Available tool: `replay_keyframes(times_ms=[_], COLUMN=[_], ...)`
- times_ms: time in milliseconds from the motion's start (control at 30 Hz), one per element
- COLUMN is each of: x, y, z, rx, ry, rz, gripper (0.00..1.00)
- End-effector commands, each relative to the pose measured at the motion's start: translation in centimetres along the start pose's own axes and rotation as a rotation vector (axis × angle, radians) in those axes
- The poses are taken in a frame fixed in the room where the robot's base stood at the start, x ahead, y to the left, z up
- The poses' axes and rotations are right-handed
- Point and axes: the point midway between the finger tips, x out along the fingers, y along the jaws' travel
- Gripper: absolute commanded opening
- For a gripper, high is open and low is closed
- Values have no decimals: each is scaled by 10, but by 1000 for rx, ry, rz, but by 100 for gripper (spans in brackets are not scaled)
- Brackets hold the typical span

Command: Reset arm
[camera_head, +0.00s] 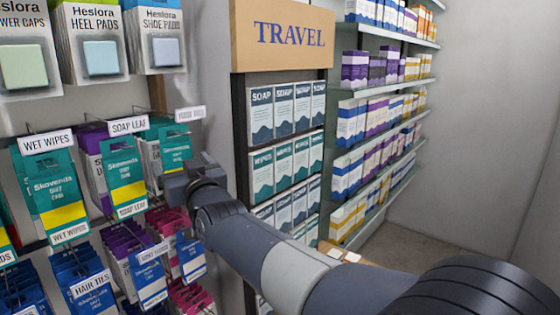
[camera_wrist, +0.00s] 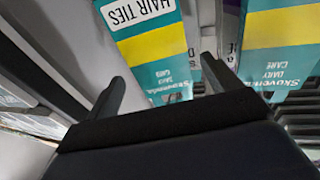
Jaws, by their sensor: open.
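My gripper (camera_head: 176,186) is at the hanging rack on the left, close to the teal and yellow packets. In the wrist view its two fingers (camera_wrist: 163,84) stand apart, with nothing clearly gripped between them. My arm reaches from the lower right across the front of the shelving.
Teal SOAP LEAF packets (camera_head: 123,180) and WET WIPES packets (camera_head: 52,195) hang at left. Blue and magenta packets hang below. A TRAVEL sign (camera_head: 287,36) tops a stand of boxes (camera_head: 285,160). Glass shelves of boxes (camera_head: 378,88) line the back. Floor (camera_head: 425,240) shows clear at right.

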Motion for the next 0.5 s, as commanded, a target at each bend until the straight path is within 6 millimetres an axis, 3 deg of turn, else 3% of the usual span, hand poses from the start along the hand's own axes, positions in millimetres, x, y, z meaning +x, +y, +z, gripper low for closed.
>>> replay_keyframes(times_ms=[400, 500], x=[7, -8], y=[-2, -2], z=[8, 5], rx=[-1, 0], ry=[-1, 2], rz=[-1, -1], gripper=[85, 85])
